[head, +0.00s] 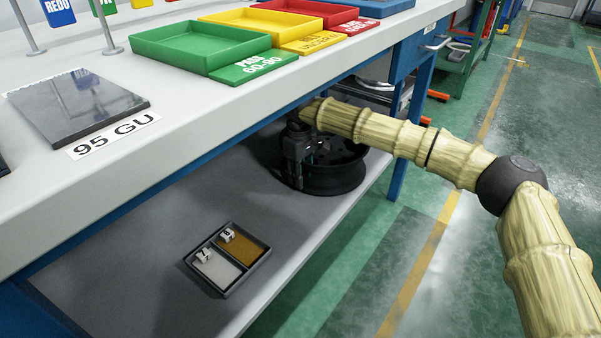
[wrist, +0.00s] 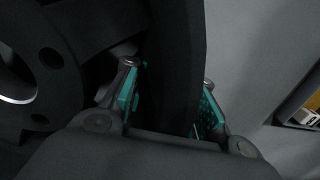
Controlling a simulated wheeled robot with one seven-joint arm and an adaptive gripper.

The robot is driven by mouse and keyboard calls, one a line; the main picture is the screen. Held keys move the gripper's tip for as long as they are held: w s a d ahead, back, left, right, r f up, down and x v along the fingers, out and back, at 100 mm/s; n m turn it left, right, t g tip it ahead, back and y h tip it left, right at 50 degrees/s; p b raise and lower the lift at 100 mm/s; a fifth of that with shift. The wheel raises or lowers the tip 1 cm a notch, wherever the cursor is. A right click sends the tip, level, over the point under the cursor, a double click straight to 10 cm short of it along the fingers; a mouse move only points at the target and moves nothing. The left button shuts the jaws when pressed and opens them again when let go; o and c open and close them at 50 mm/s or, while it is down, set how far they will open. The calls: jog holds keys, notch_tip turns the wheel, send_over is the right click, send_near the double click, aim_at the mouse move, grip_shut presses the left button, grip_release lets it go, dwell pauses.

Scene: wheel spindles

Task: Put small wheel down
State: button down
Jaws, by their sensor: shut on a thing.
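The small wheel (head: 336,184) is dark and lies roughly flat at the lower shelf, under the table's front edge. I cannot tell whether its whole underside touches the shelf. My gripper (head: 297,176) points down at the wheel's left side, with its fingers on the rim. In the wrist view the wheel's rim (wrist: 178,60) runs between the two teal finger pads of my gripper (wrist: 172,103). The gripper is shut on this rim. The wheel's hub with bolt holes shows at the left of the wrist view. The fingertips are partly hidden by the rim.
The grey lower shelf (head: 130,262) has a small two-part tray (head: 250,283) left of the wheel. The tabletop (head: 185,112) overhangs the shelf and carries coloured trays. A blue table leg (head: 397,176) stands right of the wheel. Bare shelf lies between tray and wheel.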

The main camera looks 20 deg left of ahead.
jog(key=shift+r, duration=0.1)
jog(key=c, duration=1.1)
grip_release()
jog(key=shift+c, duration=0.2)
jog(key=shift+r+p, duration=0.7)
jog(key=shift+r, duration=0.75)
notch_tip(320, 180, up, 4)
jog(key=p, duration=0.6)
jog(key=shift+r+p, duration=0.25)
jog(key=shift+p, duration=0.15)
